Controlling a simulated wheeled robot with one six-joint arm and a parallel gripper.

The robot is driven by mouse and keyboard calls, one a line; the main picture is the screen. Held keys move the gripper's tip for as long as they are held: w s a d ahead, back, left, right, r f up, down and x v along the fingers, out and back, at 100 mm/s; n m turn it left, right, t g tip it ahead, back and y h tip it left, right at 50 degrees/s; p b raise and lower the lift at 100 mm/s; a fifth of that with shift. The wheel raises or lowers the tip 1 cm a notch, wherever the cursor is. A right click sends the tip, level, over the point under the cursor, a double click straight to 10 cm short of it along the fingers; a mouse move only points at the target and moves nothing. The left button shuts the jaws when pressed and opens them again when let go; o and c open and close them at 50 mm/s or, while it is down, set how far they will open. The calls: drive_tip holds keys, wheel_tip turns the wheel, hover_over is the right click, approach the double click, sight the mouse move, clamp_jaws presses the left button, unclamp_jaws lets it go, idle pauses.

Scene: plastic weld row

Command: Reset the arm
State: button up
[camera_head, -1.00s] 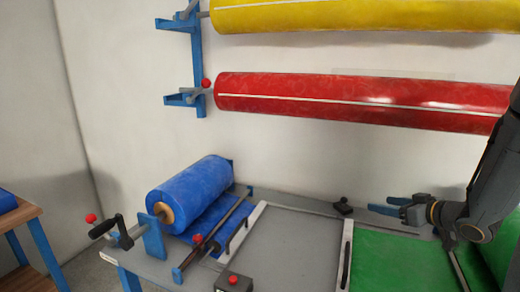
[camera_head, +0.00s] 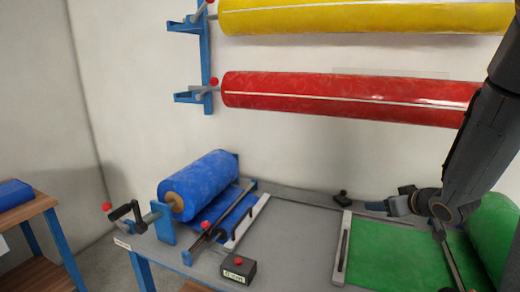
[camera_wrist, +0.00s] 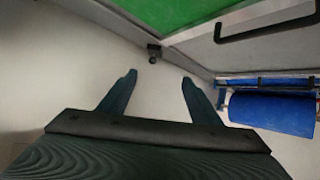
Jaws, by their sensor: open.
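My gripper (camera_head: 378,207) is at the right of the head view, above the back edge of the workbench, with its fingers pointing left. In the wrist view my gripper (camera_wrist: 160,80) has its two dark fingers spread apart, with nothing between them. The wrist view looks past the fingers at a pale wall, with the bench edge at the top. My arm comes down from the upper right of the head view.
The grey bench (camera_head: 290,235) carries a blue roll (camera_head: 200,184), a green sheet (camera_head: 395,255), a green roll (camera_head: 497,230) and a black button box (camera_head: 238,268). Red (camera_head: 340,97) and yellow (camera_head: 360,17) rolls hang on the wall. A wooden table (camera_head: 30,208) stands at left.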

drive_tip(key=s+a+f+m+g+h, duration=0.25)
drive_tip(key=s+a+g, duration=0.65)
drive_tip(key=s+a, duration=1.2)
drive_tip(key=shift+m+g+y, duration=0.25)
drive_tip(key=shift+g+y, duration=0.2)
drive_tip(key=shift+g, duration=0.45)
drive_tip(key=s+f+b, duration=0.1)
drive_tip(key=f+b, duration=0.1)
drive_tip(key=s+d+f+b, duration=0.1)
drive_tip(key=f+b, duration=0.1)
drive_tip(key=s+d+f+b, duration=0.1)
drive_tip(key=s+f+b, duration=0.1)
drive_tip(key=shift+s+d+f+b, duration=0.1)
drive_tip(key=shift+d+f+b, duration=0.05)
drive_tip(key=shift+f+b, duration=0.25)
drive_tip(key=shift+s+f, duration=0.2)
drive_tip(key=shift+s, duration=0.15)
